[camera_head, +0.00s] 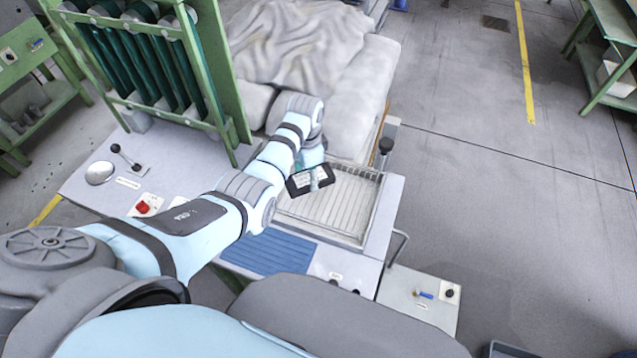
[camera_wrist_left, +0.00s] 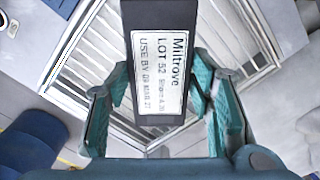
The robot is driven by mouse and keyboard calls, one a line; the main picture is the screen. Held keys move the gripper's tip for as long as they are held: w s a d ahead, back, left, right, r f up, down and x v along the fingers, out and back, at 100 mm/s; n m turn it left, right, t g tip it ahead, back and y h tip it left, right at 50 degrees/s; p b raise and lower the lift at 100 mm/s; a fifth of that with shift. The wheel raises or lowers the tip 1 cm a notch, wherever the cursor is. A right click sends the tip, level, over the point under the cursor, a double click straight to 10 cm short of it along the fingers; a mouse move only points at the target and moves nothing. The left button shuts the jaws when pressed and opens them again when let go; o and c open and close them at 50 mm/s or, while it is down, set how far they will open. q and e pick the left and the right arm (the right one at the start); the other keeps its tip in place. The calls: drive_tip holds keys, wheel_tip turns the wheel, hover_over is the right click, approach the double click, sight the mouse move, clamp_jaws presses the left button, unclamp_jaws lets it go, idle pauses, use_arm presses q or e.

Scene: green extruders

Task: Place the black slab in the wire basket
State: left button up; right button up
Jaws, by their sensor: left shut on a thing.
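The black slab (camera_head: 297,189) has a white printed label and is in my left gripper (camera_head: 315,178), above the back left part of the wire basket. In the left wrist view the slab (camera_wrist_left: 143,13) stands between the two green fingers of my left gripper (camera_wrist_left: 160,85), which is shut on it. The wire basket (camera_head: 365,208) is a shallow, pale, barred tray on the bench, and its bars (camera_wrist_left: 92,45) show below the slab in the left wrist view. The arm and gripper hide part of the basket. My right gripper is not in view.
A blue ribbed mat (camera_head: 268,251) lies in front of the basket. A black knob (camera_head: 386,146) stands at its back right corner. A pale draped cloth (camera_head: 300,50) lies behind. A green frame (camera_head: 160,65), red button (camera_head: 142,207) and lever (camera_head: 125,157) are at left.

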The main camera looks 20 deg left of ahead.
sight(308, 185)
use_arm(q)
wheel_tip(308, 185, down, 5)
drive_tip(key=b, duration=0.4)
drive_tip(key=shift+s, duration=0.1)
drive_tip(key=shift+r, duration=0.35)
drive_tip(key=shift+f, duration=0.15)
drive_tip(key=shift+f, duration=0.1)
drive_tip(key=o, duration=1.4)
wheel_tip(308, 185, up, 13)
drive_tip(key=p, duration=0.2)
drive_tip(key=shift+f+p, duration=0.15)
drive_tip(key=shift+p, duration=0.15)
